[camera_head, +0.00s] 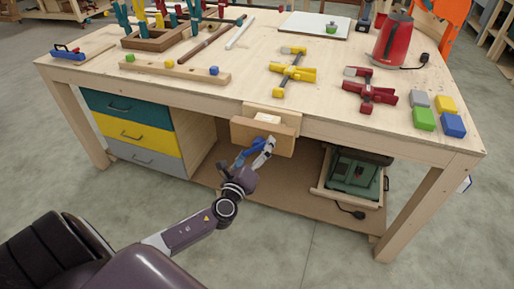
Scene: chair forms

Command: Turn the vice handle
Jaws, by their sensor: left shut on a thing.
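The wooden vice (277,145) is fixed to the front edge of the workbench (262,88), with a pale block between its front jaw and the bench. My left gripper (259,147) reaches up from below to the front of the vice, at its lower middle. It is shut on the vice handle, which is mostly hidden by the fingers, so its angle is hard to tell. My right gripper is not in view.
Yellow (292,73) and red (370,90) clamps, colored blocks (424,119) and a red kettle (393,39) stand on the bench. Drawers (137,133) are below left, a green machine (353,176) below right. The floor in front is clear.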

